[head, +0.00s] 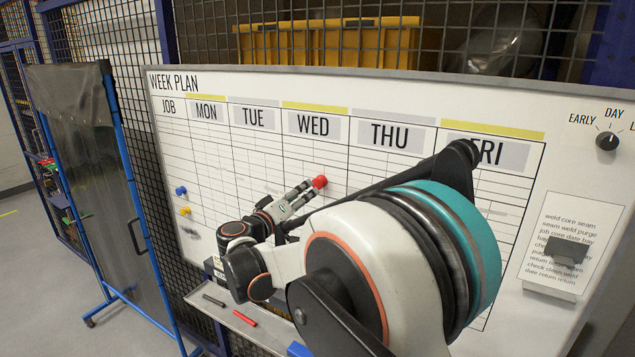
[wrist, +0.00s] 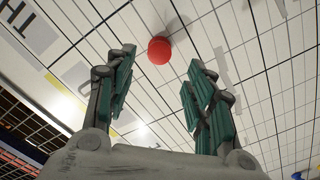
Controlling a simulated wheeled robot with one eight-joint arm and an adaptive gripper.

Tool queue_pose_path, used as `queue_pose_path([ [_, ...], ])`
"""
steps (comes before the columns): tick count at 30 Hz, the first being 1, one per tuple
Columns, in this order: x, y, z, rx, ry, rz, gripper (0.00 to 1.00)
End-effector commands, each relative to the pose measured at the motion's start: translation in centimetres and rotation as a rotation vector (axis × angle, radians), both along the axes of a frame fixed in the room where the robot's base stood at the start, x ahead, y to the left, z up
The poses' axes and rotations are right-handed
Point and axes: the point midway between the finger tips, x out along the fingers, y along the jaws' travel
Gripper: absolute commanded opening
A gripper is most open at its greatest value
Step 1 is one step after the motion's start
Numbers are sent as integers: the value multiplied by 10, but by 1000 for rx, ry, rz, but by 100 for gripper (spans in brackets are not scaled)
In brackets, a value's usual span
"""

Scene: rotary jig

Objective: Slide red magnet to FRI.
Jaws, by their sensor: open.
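The red magnet (head: 320,182) is on the whiteboard in the WED column. It also shows in the wrist view (wrist: 159,50), just beyond my fingertips and roughly centred between them. My gripper (head: 301,194) is open, with its fingers pointing at the board and the magnet; in the wrist view my gripper (wrist: 160,78) has a clear gap between its two green-padded fingers. The FRI header (head: 491,152) is at the board's right, under a yellow strip. My arm covers part of that header and much of the THU and FRI columns below.
Blue (head: 181,191) and yellow (head: 185,211) magnets sit at the board's left. A tray (head: 235,318) with markers runs below. A dial (head: 607,141) and a paper note (head: 566,245) are at the right. A dark screen (head: 92,170) stands left of the board.

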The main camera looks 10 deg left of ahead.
Motion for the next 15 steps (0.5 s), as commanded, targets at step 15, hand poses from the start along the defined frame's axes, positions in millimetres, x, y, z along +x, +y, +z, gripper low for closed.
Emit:
queue_pose_path([
  [15,76,-25,1,1,0,-1,49],
])
